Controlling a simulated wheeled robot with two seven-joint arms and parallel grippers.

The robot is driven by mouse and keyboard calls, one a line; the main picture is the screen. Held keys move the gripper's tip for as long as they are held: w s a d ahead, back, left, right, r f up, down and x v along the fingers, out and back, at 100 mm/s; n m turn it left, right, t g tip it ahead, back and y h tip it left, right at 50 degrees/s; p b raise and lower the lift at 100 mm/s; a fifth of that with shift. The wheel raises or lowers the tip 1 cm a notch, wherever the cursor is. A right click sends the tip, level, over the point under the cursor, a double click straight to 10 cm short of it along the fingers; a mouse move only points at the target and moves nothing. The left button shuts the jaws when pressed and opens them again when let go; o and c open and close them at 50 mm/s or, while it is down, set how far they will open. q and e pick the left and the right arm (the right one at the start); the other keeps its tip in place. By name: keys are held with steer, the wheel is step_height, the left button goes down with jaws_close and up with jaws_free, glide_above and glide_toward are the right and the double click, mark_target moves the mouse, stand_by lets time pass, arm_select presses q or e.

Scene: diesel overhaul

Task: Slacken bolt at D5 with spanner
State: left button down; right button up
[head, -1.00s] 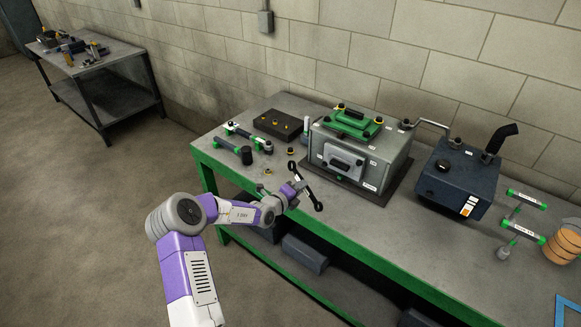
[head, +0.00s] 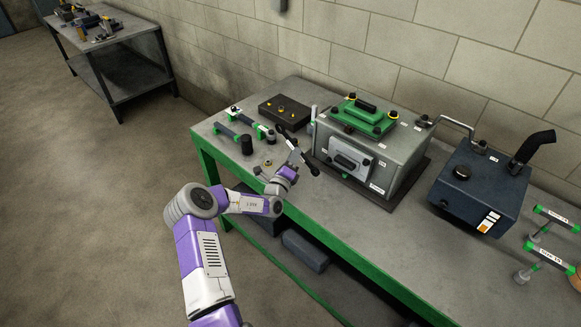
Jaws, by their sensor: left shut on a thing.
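My left gripper (head: 292,150) is shut on a black double-ended spanner (head: 304,158). It holds the spanner tilted, just left of the grey engine block (head: 398,160), above the bench. The block carries a green top cover (head: 352,120) and a pale side cover (head: 338,149) with a black handle. Several small bolts show on the block, but the labels are too small to read, so I cannot tell which is D5. I cannot see the spanner touching any bolt. My right gripper is out of view.
The green-edged bench (head: 245,191) holds a dark block with yellow-topped pieces (head: 284,109) and green-handled tools (head: 234,137) at the left. A dark blue tank (head: 476,190) with a black elbow pipe stands right of the block. A second table (head: 118,50) stands far left.

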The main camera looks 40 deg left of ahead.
mark_target(305, 158)
arm_select(q)
steer(key=d+m+h+b, duration=0.1)
steer(key=m+b, duration=0.1)
steer(key=w+d+r+m+t+b, duration=0.1)
steer(key=m+b, duration=0.1)
steer(key=w+d+r+m+t+h+b, duration=0.1)
steer(key=m+b, duration=0.1)
steer(key=m, duration=0.1)
steer(key=shift+w+d+r+h, duration=0.15)
steer(key=shift+w+r+h, duration=0.05)
steer(key=shift+r+h, duration=0.1)
steer(key=shift+w+d+r+b, duration=0.15)
steer(key=shift+w+b, duration=0.35)
steer(key=shift+w, duration=0.85)
steer(key=shift+w+d+r+b, duration=0.1)
steer(key=shift+w+b, duration=0.35)
steer(key=shift+w, duration=0.85)
steer(key=n+p, duration=0.1)
steer(key=a+f+n+y+p, duration=0.1)
steer(key=n, duration=0.1)
steer(key=a+n+g+p, duration=0.1)
steer(key=shift+w+f+y, duration=0.1)
steer(key=shift+f+y, duration=0.25)
steer(key=shift+y, duration=0.05)
